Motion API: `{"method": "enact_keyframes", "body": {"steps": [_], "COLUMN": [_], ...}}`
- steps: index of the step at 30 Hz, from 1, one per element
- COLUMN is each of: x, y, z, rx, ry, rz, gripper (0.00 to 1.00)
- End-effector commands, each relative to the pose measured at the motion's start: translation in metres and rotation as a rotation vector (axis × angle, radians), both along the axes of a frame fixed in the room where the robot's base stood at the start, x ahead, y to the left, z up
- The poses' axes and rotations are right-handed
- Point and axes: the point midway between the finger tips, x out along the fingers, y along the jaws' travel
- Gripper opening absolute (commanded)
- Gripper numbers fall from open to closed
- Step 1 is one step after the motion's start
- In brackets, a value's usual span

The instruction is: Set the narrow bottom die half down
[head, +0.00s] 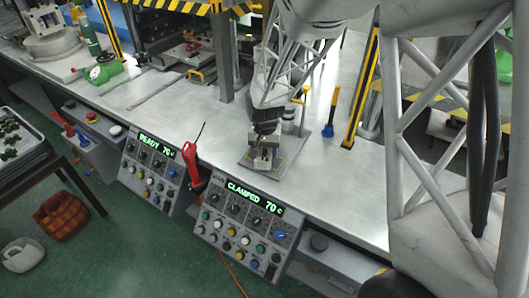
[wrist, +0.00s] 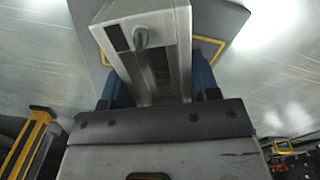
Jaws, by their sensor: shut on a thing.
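The narrow bottom die half (head: 262,162) is a small grey metal block at the front of the bench, in the head view. In the wrist view the die half (wrist: 172,62) is a long pale block with dark recesses and a round peg on top. My gripper (head: 265,146) is shut on it from above, with blue fingers on its two sides in the wrist view (wrist: 160,88). Beneath it lies a grey plate (head: 291,159) with a yellow outline, seen in the wrist view (wrist: 222,18). I cannot tell whether the block touches the plate.
Two control panels stand at the bench front, reading READY 70 (head: 157,160) and CLAMPED 70 (head: 240,222). A red-handled tool (head: 192,168) hangs between them. A yellow-black post (head: 362,90) and a blue-based yellow lever (head: 331,112) stand behind right. Bare bench (head: 170,95) lies left.

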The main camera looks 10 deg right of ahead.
Motion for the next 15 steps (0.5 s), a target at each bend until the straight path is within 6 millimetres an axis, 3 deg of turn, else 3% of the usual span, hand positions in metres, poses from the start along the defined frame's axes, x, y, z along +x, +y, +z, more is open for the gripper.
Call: {"method": "enact_keyframes", "body": {"steps": [4,15], "x": [0.0004,0.0003], "y": [0.0001,0.0000], "z": [-0.0099,-0.0118], "rx": [0.000,0.000], "ry": [-0.001,-0.001], "rz": [0.000,0.000], "gripper": [0.17,0.17]}}
